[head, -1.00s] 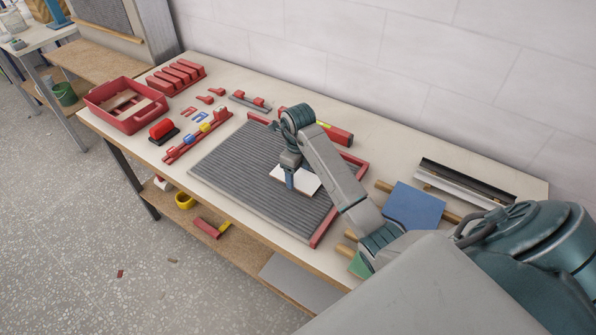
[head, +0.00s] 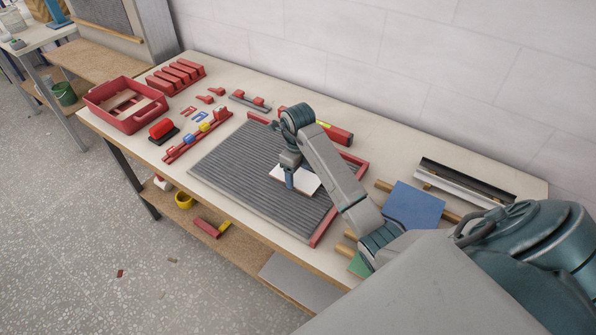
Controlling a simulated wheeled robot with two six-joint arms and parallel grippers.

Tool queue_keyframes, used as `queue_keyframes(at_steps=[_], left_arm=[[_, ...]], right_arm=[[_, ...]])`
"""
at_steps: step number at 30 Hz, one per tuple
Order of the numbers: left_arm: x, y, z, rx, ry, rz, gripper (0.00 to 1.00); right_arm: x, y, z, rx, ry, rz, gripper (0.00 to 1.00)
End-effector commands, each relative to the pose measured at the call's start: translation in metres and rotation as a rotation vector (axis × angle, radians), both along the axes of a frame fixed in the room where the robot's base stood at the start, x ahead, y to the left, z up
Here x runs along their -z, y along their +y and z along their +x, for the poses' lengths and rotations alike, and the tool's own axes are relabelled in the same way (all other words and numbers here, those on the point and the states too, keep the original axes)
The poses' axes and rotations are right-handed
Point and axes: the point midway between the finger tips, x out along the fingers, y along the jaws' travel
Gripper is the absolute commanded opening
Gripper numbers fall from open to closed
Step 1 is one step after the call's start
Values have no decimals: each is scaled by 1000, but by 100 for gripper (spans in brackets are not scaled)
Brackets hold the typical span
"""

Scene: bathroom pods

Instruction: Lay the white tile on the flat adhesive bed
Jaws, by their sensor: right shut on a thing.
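The white tile (head: 306,184) is at the right part of the grey ribbed adhesive bed (head: 235,165), which has red edge strips. My right gripper (head: 289,180) reaches down over the tile's left side and is shut on it. The tile looks level and at or just above the ridges; I cannot tell whether it touches them. My wrist and forearm hide part of the bed behind the tile. My left gripper is not in view.
A blue tile (head: 413,205) rests on wooden strips at the right, in front of a dark and silver tool (head: 465,181). A red tray (head: 127,105), red racks and small tools fill the left. A red level-like tool (head: 336,134) lies behind the bed. The wall closes the back.

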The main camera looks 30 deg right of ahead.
Motion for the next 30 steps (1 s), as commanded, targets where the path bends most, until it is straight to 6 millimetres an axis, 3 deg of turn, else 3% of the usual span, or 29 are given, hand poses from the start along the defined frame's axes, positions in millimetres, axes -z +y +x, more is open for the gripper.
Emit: queue_keyframes(at_steps=[30], left_arm=[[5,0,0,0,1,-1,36]], right_arm=[[6,0,0,0,0,0,40]])
